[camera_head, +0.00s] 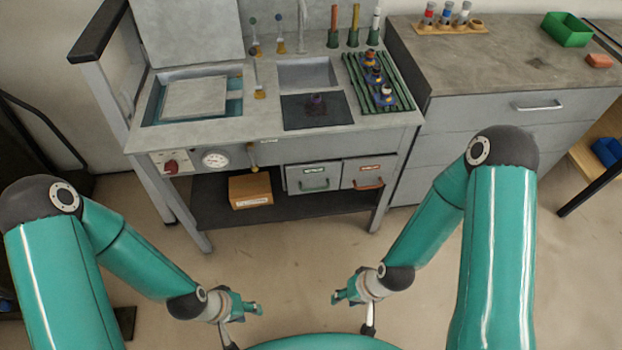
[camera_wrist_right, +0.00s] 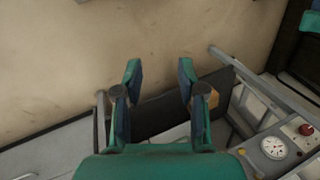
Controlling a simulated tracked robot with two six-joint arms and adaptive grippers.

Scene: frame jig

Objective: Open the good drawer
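Two small grey drawers sit side by side under the workbench in the head view. The right drawer (camera_head: 360,172) has a red-orange label and a red-orange handle (camera_head: 368,184). Both look closed; the label text is too small to read, so I cannot tell by text which is the good one. My left gripper (camera_head: 248,306) is open and empty, in front of and below the bench. My right gripper (camera_head: 342,296) is open and empty, apart from the drawers; its spread fingers show in the right wrist view (camera_wrist_right: 158,85).
A cardboard box (camera_head: 250,190) lies on the dark lower shelf (camera_head: 213,208) left of the drawers. The bench (camera_head: 210,130) has a gauge (camera_head: 215,159) and a red knob (camera_head: 171,167) on its front. A grey cabinet (camera_head: 440,150) stands to the right. The floor before the bench is clear.

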